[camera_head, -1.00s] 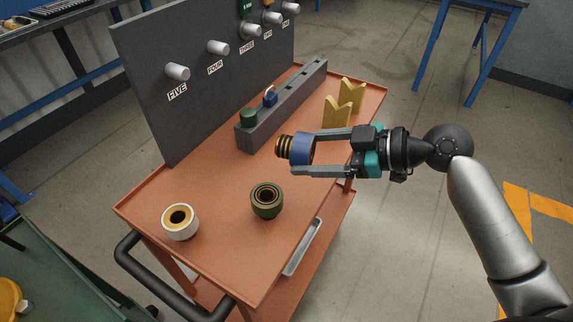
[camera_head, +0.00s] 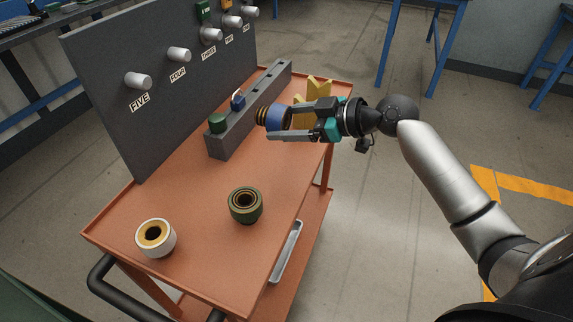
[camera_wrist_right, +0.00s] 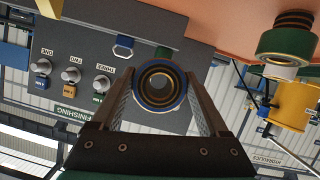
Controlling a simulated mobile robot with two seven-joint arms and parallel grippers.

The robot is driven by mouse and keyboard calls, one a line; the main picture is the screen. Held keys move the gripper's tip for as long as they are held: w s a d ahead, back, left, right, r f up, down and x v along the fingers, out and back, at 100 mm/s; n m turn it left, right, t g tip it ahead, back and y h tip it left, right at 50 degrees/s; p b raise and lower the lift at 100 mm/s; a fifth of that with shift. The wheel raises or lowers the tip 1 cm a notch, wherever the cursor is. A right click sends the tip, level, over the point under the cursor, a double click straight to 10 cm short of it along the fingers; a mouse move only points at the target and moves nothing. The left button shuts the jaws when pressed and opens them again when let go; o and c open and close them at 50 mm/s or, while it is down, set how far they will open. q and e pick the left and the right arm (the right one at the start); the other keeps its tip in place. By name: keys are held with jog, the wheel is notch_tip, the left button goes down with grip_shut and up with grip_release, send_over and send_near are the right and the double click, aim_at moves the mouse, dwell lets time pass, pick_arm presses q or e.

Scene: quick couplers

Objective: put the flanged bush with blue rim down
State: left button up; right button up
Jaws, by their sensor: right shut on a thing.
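The flanged bush with blue rim (camera_head: 277,117) is in my right gripper (camera_head: 284,125), which is shut on it above the orange cart top. The bush lies on its side, its dark and brass ribbed end pointing left in the head view. In the right wrist view the bush (camera_wrist_right: 160,88) shows end-on between the two fingers, with a blue ring around a brass-lined hole. The yellow V-shaped stand (camera_head: 318,88) is just behind my right gripper, partly hidden by it. My left gripper is not in view.
A green-rimmed bush (camera_head: 245,205) and a white-rimmed bush (camera_head: 155,238) stand on the orange cart top (camera_head: 200,190). A grey slotted block (camera_head: 250,110) holds green and blue pieces. A dark panel (camera_head: 110,90) with labelled pegs stands behind. The cart's middle is clear.

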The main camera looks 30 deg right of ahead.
jog(key=b, duration=0.2)
send_over(287, 171)
notch_tip(287, 171, down, 6)
jog(key=shift+w+r, duration=0.1)
jog(key=shift+r, duration=0.1)
jog(key=shift+f+b, duration=0.6)
jog(key=shift+f, duration=1.6)
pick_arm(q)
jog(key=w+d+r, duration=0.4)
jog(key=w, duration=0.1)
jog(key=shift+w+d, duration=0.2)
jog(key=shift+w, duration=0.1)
pick_arm(e)
jog(key=shift+f, duration=0.35)
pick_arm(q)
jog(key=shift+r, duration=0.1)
pick_arm(e)
jog(key=shift+f, duration=0.1)
jog(key=o, duration=1.4)
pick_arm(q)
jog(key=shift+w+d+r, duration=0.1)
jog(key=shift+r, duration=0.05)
